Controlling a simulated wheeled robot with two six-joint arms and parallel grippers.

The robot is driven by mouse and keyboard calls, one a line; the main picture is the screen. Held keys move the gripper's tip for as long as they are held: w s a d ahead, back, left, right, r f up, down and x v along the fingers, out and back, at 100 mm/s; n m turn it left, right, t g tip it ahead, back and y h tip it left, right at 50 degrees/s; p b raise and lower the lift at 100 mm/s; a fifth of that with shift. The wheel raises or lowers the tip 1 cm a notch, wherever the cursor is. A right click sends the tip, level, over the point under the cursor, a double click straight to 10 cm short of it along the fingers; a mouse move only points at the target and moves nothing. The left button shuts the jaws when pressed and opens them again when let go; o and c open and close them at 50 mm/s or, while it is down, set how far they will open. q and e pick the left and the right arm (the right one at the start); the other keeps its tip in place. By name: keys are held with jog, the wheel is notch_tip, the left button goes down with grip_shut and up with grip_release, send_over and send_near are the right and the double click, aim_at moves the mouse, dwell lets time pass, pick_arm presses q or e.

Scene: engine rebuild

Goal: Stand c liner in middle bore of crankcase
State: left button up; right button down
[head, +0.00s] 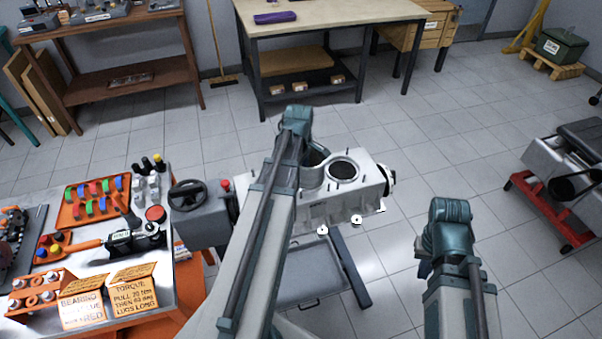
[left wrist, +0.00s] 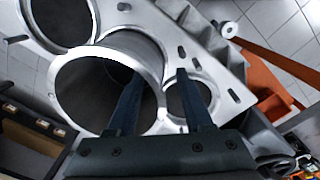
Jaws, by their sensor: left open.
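The grey crankcase (head: 360,202) is on a stand in mid-picture, with one open round bore showing to the right. The c liner (head: 314,178), a grey metal cylinder, stands up from the crankcase's top face beside that bore, partly behind my left arm. In the left wrist view the liner (left wrist: 153,52) rises from the deck (left wrist: 222,75) with its open rim toward the camera. Its lower end is hidden. My left gripper (left wrist: 160,71) is open, one finger over the liner's mouth and the other outside its wall. My right gripper (head: 424,262) hangs right of the crankcase, its jaws mostly hidden.
A parts bench (head: 190,275) with trays, tools and two signs stands at the left. A workbench (head: 330,18) is at the back. Another engine (head: 565,165) on a red stand is at the far right. The floor between is clear.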

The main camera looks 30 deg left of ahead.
pick_arm(q)
jog(key=shift+o, duration=0.2)
jog(key=shift+r, duration=0.1)
notch_tip(320, 180, up, 14)
jog(key=p, duration=1.4)
jog(key=shift+s, duration=0.3)
jog(key=shift+f, duration=0.25)
jog(key=s+d+f+m+b, duration=0.2)
jog(key=s+d+m, duration=0.1)
jog(key=d+m, duration=0.4)
jog(key=s+d+f+m+b, duration=0.3)
jog(key=d+m, duration=0.4)
jog(key=d, duration=0.6)
jog(key=s+d+f+m+y+b, duration=0.1)
jog(key=s+d+f+m+b, duration=0.1)
jog(key=s+d+m, duration=0.3)
jog(key=d+m, duration=0.3)
jog(key=d, duration=0.2)
jog(key=shift+f+g+b, duration=0.15)
jog(key=shift+g+b, duration=0.15)
jog(key=shift+b, duration=0.05)
jog(key=shift+d, duration=0.1)
